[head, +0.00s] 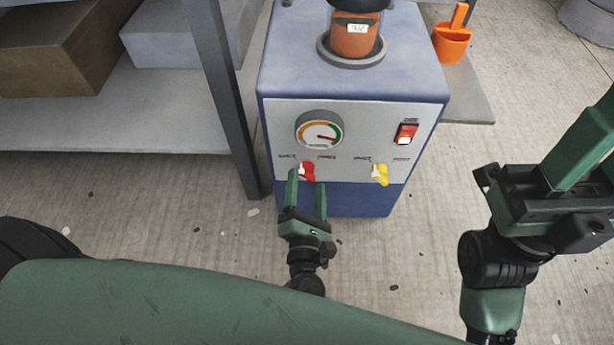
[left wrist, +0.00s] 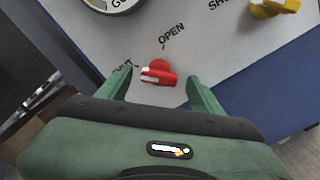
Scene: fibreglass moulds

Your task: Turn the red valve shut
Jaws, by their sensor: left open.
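The red valve (head: 307,172) is a small handle on the white front panel of a blue machine, below a round gauge. In the left wrist view the red valve (left wrist: 158,73) lies between printed "OPEN" above it and a partly hidden label ending in "UT" to its left. My left gripper (head: 306,181) is open, with one green finger on each side of the valve. In the left wrist view the left gripper's fingers (left wrist: 160,86) stand apart from the handle with gaps on both sides. My right gripper (head: 580,150) is partly in view at the right; its fingertips are unclear.
A yellow valve (head: 380,174) sits to the right of the red one. A gauge (head: 319,131) and a red switch (head: 405,134) are above. An orange scoop (head: 451,38) stands behind right. A shelf with a dark post (head: 224,100) is close on the left.

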